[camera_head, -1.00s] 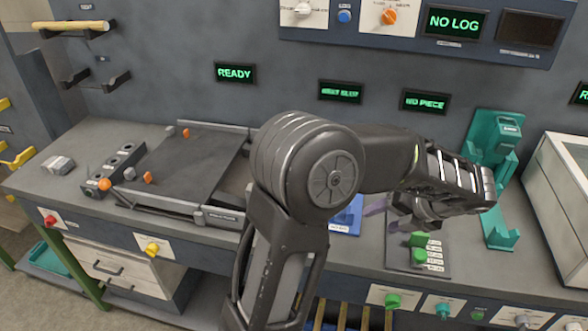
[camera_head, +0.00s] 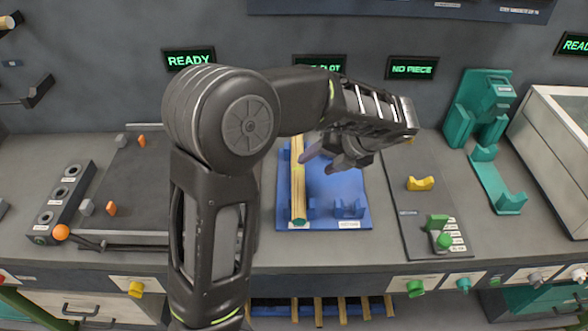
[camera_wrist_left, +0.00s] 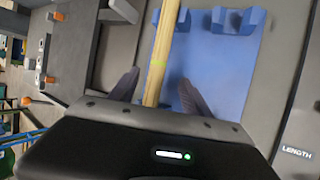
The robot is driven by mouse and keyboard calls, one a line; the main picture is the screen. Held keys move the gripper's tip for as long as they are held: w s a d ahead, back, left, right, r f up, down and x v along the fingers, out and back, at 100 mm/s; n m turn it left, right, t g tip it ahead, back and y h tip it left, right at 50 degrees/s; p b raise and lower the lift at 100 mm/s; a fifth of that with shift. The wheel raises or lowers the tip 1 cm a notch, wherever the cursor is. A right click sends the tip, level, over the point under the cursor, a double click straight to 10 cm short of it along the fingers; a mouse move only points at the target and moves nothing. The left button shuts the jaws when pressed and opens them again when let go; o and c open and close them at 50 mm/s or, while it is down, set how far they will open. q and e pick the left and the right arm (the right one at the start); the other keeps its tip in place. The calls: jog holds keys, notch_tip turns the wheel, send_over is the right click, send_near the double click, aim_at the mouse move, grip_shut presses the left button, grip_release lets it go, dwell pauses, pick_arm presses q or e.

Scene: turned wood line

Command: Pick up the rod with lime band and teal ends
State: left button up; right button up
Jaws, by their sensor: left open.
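A pale wooden rod (camera_head: 298,185) lies lengthwise on a blue rack (camera_head: 335,216), with its near end teal and a faint lime band about midway. The far end is hidden in the head view. My left gripper (camera_head: 328,158) is open above the rack, its dark fingers pointing down near the rod. In the left wrist view, the rod (camera_wrist_left: 163,40) runs between the two spread fingers of the left gripper (camera_wrist_left: 157,92), with a gap on each side. The faint lime band shows there just ahead of the fingertips. My right gripper is not in view.
A dark board with a yellow cradle (camera_head: 420,183) and green knobs is right of the rack. A teal stand (camera_head: 482,130) and a white box (camera_head: 555,140) are farther right. A block with several holes (camera_head: 66,200) and a dark tray (camera_head: 125,190) are at left.

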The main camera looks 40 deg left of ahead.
aim_at(302, 170)
pick_arm(q)
jog(key=shift+x, duration=1.4)
jog(key=shift+a, duration=0.15)
jog(key=shift+a+f+p, duration=0.3)
jog(key=shift+p, duration=0.05)
jog(key=x, duration=0.4)
jog(key=shift+a+f+p, duration=0.1)
jog(key=shift+p, duration=0.3)
grip_shut()
